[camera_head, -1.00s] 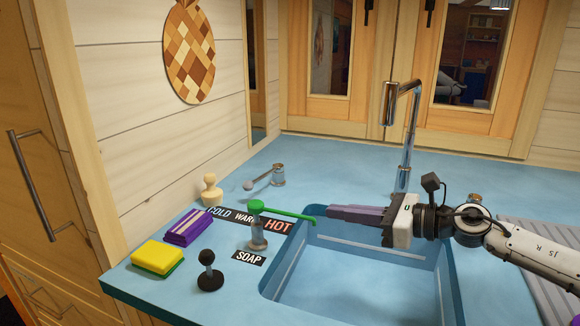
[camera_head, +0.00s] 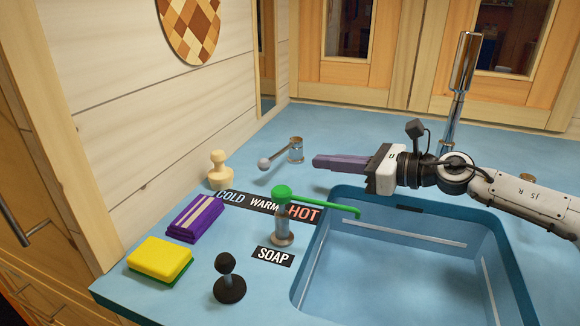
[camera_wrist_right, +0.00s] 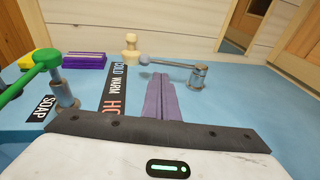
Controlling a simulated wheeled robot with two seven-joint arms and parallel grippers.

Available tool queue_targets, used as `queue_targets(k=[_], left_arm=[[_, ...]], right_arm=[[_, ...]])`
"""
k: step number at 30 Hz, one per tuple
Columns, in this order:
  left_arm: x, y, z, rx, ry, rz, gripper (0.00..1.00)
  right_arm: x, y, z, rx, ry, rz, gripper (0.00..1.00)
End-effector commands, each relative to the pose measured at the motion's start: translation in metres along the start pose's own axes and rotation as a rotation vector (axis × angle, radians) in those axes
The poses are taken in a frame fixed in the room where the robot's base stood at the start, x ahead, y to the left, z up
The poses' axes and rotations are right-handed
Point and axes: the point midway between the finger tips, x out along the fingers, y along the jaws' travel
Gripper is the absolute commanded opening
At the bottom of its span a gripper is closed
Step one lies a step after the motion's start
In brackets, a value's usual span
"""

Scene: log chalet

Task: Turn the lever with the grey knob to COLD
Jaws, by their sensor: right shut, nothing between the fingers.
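The lever's grey knob (camera_head: 264,163) sits at the end of a thin metal arm on a short metal post (camera_head: 296,152) on the blue counter. The arm points left and slightly toward me. A label strip (camera_head: 266,205) reading COLD, WARM, HOT lies nearer to me, with COLD at its left end. My right gripper (camera_head: 318,161) is shut and empty, its purple fingers just right of the post in the head view. In the right wrist view, the fingertips (camera_wrist_right: 159,78) show below the grey knob (camera_wrist_right: 145,60); contact is not evident. My left gripper is out of view.
A black-knobbed stick (camera_head: 228,280), yellow sponge (camera_head: 160,260), purple cloth (camera_head: 193,220) and wooden peg figure (camera_head: 219,172) stand left. A tall faucet (camera_head: 455,110) is behind my right arm.

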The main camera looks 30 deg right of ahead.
Motion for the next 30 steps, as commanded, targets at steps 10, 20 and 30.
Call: queue_targets(k=[10, 20, 30], left_arm=[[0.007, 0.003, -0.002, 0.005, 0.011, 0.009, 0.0], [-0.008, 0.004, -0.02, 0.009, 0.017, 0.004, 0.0], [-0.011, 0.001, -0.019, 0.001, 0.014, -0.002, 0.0]], right_arm=[[0.013, -0.007, 0.005, 0.004, -0.004, -0.017, 0.0], [0.055, -0.005, 0.005, 0.003, -0.003, -0.012, 0.0], [0.095, -0.006, 0.0, 0.001, 0.001, -0.013, 0.0]])
